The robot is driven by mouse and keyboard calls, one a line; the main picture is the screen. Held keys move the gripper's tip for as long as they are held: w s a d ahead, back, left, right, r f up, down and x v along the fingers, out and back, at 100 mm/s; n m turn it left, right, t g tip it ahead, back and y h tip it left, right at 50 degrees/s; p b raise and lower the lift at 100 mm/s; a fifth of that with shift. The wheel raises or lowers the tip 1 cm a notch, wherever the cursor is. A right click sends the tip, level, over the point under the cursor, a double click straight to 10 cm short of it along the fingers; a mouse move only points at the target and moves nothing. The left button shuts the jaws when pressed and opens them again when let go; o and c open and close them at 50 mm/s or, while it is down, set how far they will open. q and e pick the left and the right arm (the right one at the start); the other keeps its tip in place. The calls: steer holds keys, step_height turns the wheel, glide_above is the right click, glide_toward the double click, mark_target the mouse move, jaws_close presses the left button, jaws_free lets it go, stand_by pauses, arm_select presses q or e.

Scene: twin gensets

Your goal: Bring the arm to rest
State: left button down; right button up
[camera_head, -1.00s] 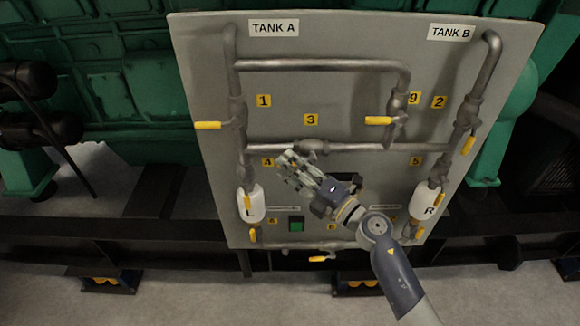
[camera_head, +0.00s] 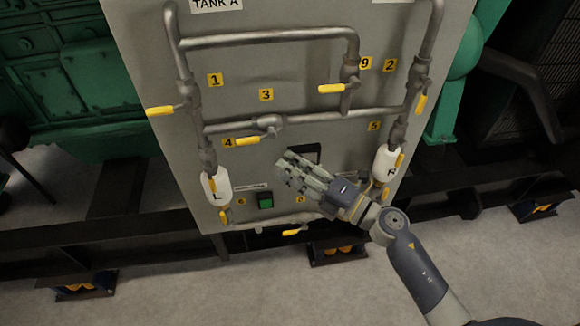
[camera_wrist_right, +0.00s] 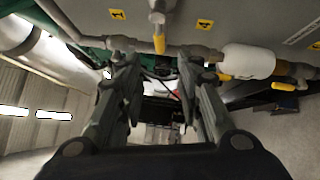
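My right arm comes in from the lower right in the head view. Its gripper (camera_head: 284,172) is in front of the lower middle of the grey panel (camera_head: 300,80), over part of a black display (camera_head: 306,151). In the right wrist view the gripper (camera_wrist_right: 155,68) has its two fingers apart with nothing between them. Its gap to the panel is hard to judge. My left gripper is not in view.
The panel carries grey pipes, several yellow valve handles such as the one by label 4 (camera_head: 248,141), a white L canister (camera_head: 216,188), a white R canister (camera_head: 384,163) and a green button (camera_head: 265,201). Open floor (camera_head: 250,290) lies in front of the black base rail.

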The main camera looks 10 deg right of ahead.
steer(key=shift+f, duration=0.1)
steer(key=d+f+m+t+h+b, duration=0.1)
steer(key=d+f+m+h, duration=0.4)
steer(key=f, duration=0.6)
steer(key=d+f+m+h+b, duration=0.1)
steer(key=d+f+m+h, duration=0.1)
steer(key=f+m, duration=0.65)
steer(key=s+d+f+m+g+h+b, duration=0.1)
steer(key=s+d+f+m+h, duration=0.15)
steer(key=f, duration=0.75)
steer(key=s+d+f+m+g+h, duration=0.1)
steer(key=s+d+f+m, duration=0.2)
steer(key=f, duration=0.6)
steer(key=s+d+f+m+g+h+b, duration=0.2)
steer(key=s+f+m+g+h, duration=0.3)
steer(key=s+f, duration=1.35)
steer(key=s+f+m+g+y, duration=0.1)
steer(key=s+f+g, duration=0.2)
steer(key=s, duration=0.7)
steer(key=s+f+m+g+b, duration=0.1)
steer(key=s+f+g, duration=0.2)
steer(key=s, duration=0.7)
steer(key=shift+s+f+m+y, duration=0.35)
steer(key=shift+s+f+m, duration=0.05)
steer(key=shift+f, duration=0.3)
